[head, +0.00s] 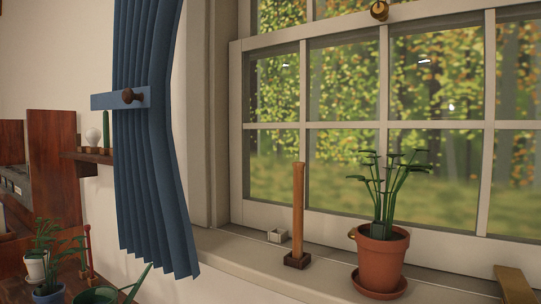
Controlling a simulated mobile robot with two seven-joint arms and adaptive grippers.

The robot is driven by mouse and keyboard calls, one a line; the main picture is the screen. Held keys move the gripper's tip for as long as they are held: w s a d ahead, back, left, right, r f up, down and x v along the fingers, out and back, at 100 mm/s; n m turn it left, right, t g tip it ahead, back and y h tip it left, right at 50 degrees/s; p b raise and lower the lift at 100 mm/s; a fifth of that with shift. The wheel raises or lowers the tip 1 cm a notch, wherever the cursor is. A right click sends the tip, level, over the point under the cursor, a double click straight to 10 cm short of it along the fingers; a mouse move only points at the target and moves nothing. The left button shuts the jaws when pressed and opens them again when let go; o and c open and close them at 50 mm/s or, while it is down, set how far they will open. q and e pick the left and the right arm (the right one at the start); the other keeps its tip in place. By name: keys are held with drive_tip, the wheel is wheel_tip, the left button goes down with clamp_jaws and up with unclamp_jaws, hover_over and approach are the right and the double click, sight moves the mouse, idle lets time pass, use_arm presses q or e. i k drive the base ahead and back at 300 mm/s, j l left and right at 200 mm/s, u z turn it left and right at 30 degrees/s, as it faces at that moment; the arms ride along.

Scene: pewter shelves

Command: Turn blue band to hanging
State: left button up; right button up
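The blue band (107,101) lies level across the gathered blue curtain (150,170) at the left. Its left end sticks out past the curtain's left edge. A round dark brown knob (133,96) sits on the band near its right end. Below the band the curtain flares toward the lower right. Neither of my grippers shows in the head view.
A window with a sill (235,258) fills the right. More potted plants (36,266) and a wooden shelf (88,155) are at left.

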sight(138, 97)
drive_tip(key=k+j, duration=1.1)
